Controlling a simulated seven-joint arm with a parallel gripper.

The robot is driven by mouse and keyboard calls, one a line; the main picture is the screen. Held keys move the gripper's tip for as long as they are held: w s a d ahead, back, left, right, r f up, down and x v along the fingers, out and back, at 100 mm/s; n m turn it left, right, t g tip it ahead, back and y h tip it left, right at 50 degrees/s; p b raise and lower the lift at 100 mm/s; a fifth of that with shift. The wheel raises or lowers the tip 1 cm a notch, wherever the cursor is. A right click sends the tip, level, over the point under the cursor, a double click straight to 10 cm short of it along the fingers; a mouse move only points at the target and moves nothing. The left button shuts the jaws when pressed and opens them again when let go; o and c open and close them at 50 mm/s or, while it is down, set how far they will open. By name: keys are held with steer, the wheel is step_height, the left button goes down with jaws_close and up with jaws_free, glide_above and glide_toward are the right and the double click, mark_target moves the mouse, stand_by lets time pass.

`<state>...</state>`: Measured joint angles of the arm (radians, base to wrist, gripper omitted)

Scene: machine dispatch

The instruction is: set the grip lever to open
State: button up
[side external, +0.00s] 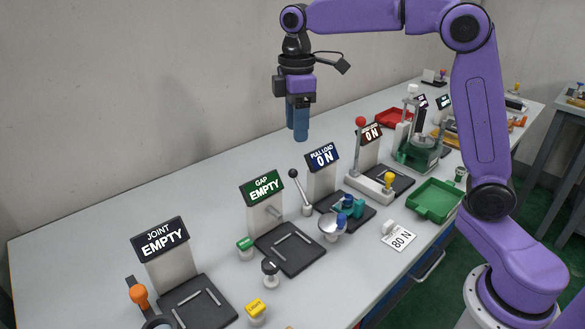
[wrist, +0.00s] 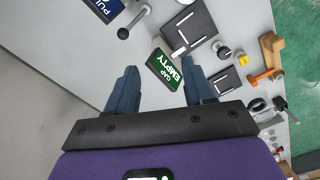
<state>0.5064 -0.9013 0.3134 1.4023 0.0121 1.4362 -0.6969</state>
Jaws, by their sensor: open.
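No lever carries a readable grip label, so I cannot tell for certain which one is the grip lever. A lever with a black ball knob (side external: 293,174) leans up and left beside the PULL LOAD 0 N sign (side external: 323,157). In the wrist view the same black knob (wrist: 123,33) is at the upper left. A red-knobbed lever (side external: 360,122) stands upright farther right. My gripper (side external: 301,139) is open and empty, pointing down, high above the back of the table. In the wrist view its fingers (wrist: 162,88) are apart with nothing between them.
The GAP EMPTY sign (side external: 262,188) and JOINT EMPTY sign (side external: 165,241) stand nearer the camera behind dark plates holding metal bars. Green (side external: 245,246) and yellow (side external: 256,309) buttons, a green tray (side external: 434,200) and an 80 N card (side external: 399,236) are around. The back left tabletop is clear.

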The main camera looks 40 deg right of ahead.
steer(key=r, duration=0.1)
glide_above(300, 188)
steer(key=w, duration=0.3)
step_height(300, 188, down, 17)
steer(key=shift+f, duration=0.1)
stand_by(0.4)
steer(key=shift+d, duration=0.1)
jaws_close()
